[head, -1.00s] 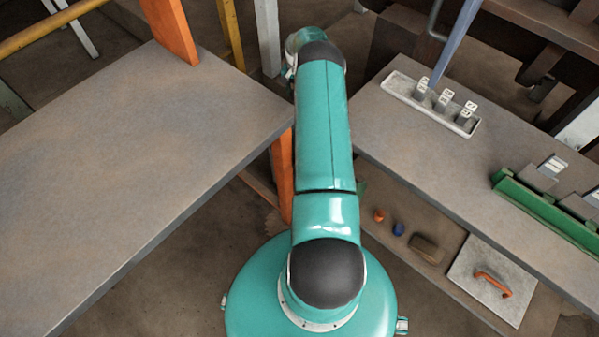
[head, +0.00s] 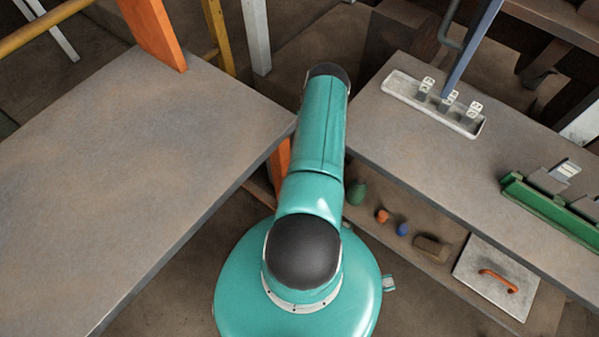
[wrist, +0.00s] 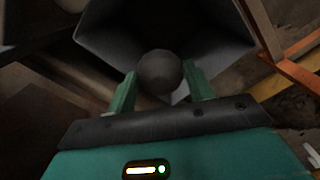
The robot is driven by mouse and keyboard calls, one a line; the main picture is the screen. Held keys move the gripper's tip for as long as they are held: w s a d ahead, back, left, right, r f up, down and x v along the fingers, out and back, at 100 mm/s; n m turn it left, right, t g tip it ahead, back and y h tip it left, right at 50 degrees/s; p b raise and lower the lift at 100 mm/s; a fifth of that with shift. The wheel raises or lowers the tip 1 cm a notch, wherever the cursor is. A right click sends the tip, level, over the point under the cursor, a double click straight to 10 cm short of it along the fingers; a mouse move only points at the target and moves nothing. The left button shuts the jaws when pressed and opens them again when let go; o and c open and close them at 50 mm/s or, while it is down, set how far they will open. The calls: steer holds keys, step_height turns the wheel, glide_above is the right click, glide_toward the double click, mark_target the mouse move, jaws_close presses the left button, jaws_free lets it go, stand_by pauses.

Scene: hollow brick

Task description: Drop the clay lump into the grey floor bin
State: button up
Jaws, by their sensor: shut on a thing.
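In the wrist view, my gripper (wrist: 160,88) is shut on a round, dull grey-brown clay lump (wrist: 159,72), held between its two green fingers. Beyond the lump is the open mouth of a dark grey bin (wrist: 222,35). The lump overlaps the bin's near edge in the picture; I cannot tell how far above or inside the rim it is. In the head view my teal arm reaches away from me between two tables, and it hides the gripper, lump and bin.
A bare grey table (head: 140,150) is at left, with an orange post (head: 153,32). The right table (head: 400,130) bears a white tray (head: 432,103) and a green rack (head: 550,208). A lower shelf holds small objects and a lid-like panel (head: 497,276) with an orange handle.

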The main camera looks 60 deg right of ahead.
step_height(320, 180, down, 6)
steer(key=shift+s, duration=0.2)
stand_by(0.3)
steer(key=o, duration=1.2)
steer(key=shift+o, duration=0.2)
step_height(320, 180, up, 14)
steer(key=shift+f, duration=0.1)
